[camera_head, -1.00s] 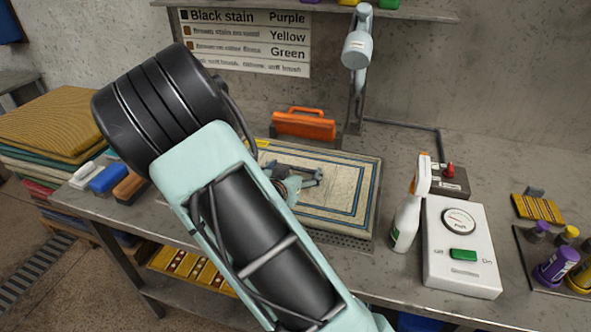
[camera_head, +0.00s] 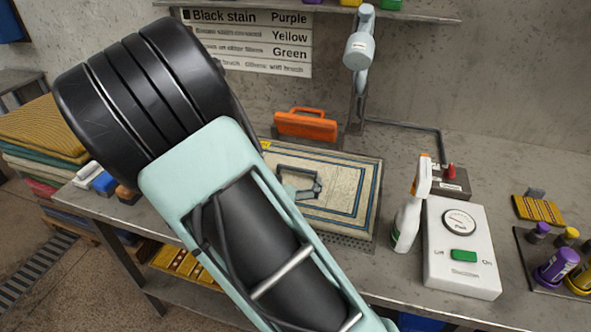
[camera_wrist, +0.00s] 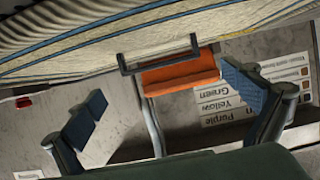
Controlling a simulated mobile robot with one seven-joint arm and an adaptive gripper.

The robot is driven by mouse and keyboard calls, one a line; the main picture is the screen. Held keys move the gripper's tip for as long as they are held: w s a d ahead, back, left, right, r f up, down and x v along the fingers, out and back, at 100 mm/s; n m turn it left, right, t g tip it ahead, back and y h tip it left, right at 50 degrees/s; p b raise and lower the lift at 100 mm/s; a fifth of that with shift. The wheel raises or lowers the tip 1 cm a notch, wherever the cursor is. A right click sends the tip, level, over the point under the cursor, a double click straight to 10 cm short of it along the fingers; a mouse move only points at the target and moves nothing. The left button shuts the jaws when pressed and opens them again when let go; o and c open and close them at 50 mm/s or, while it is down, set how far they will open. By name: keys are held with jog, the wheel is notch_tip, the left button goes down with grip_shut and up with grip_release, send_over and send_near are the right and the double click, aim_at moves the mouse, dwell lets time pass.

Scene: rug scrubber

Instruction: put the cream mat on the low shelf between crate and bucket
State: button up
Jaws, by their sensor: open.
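The cream mat (camera_head: 345,215) with blue border lines lies flat on the workbench in the head view. Its striped edge and cream face (camera_wrist: 70,50) fill the top of the wrist view. A dark grey handle-like bracket (camera_wrist: 158,66) shows against the mat there. My gripper (camera_wrist: 164,104) is open and empty, its two blue-padded fingers wide apart, with the bracket seen between and beyond them. The low shelf (camera_head: 190,296) is partly visible under the bench.
An orange tool (camera_head: 305,124) stands behind the mat. A spray bottle (camera_head: 408,215) and white dial box (camera_head: 460,248) stand right of it. Brushes (camera_head: 103,181) lie left. Yellow patterned items (camera_head: 188,264) sit on the low shelf. Stacked mats (camera_head: 45,130) stand far left.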

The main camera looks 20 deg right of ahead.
aim_at(296, 170)
jog(key=v, duration=0.4)
jog(key=shift+s+a+r+p, duration=0.15)
jog(key=shift+s+p, duration=0.05)
jog(key=shift+p, duration=0.1)
jog(key=shift+s+a, duration=0.25)
jog(key=shift+s, duration=0.15)
jog(key=shift+f+p, duration=0.55)
jog(key=shift+f, duration=0.85)
jog(key=shift+w+d+r, duration=0.15)
jog(key=shift+d+r, duration=0.05)
jog(key=shift+w+r+p, duration=0.15)
jog(key=shift+r+p, duration=0.25)
jog(key=shift+r, duration=0.35)
jog(key=shift+w+d, duration=0.1)
jog(key=shift+d, duration=0.05)
jog(key=x, duration=0.5)
jog(key=shift+w+d+b, duration=0.1)
jog(key=shift+b, duration=0.3)
jog(key=shift+r+x, duration=0.15)
jog(key=shift+x, duration=1.2)
jog(key=shift+r+x, duration=0.2)
jog(key=shift+x, duration=1.15)
jog(key=shift+w, duration=0.15)
